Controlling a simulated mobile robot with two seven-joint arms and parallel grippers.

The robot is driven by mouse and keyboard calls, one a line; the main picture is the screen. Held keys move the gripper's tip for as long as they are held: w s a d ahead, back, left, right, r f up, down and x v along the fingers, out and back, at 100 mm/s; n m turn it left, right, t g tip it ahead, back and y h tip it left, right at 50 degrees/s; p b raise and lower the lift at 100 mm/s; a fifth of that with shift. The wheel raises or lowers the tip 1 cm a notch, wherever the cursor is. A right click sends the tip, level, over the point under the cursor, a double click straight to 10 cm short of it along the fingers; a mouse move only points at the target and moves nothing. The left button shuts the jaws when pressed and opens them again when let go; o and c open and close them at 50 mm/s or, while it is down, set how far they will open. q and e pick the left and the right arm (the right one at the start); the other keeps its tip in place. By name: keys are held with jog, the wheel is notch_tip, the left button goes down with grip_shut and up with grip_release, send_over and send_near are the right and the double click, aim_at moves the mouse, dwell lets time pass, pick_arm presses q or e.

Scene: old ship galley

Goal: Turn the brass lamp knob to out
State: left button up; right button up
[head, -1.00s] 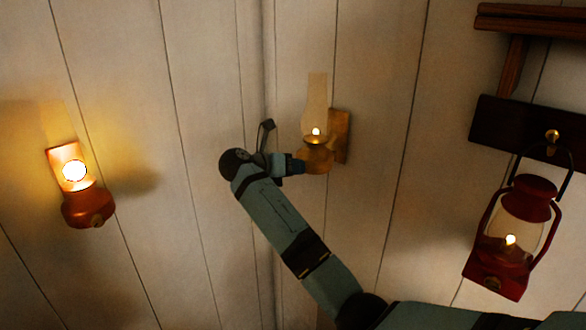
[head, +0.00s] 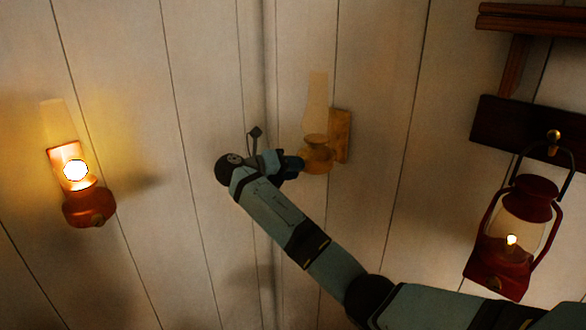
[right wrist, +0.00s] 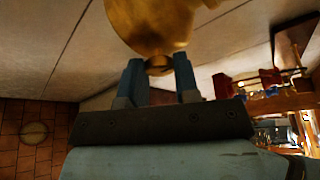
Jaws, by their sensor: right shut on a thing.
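The brass lamp (head: 318,157) hangs on a wooden wall plate (head: 341,135), with a clear glass chimney (head: 317,100) above it. No flame shows in its chimney. My right gripper (head: 299,163) reaches the lamp's left side from below. In the right wrist view, my right gripper (right wrist: 158,72) has its two blue fingers on either side of the small round brass knob (right wrist: 159,66) under the lamp body (right wrist: 150,22), shut on it. The fingers partly hide the knob there, and in the head view it is hidden. My left gripper is not in view.
A lit copper-red lamp (head: 88,206) hangs on the wall at left. A lit red lantern (head: 497,265) hangs from a hook on a dark board (head: 520,130) at right, above my right arm. The plank wall between is clear.

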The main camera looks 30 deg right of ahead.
jog(key=shift+f, duration=0.15)
jog(key=o, duration=0.9)
jog(key=shift+o, duration=0.2)
jog(key=b+v, duration=0.2)
jog(key=v, duration=1.1)
jog(key=shift+a, duration=0.4)
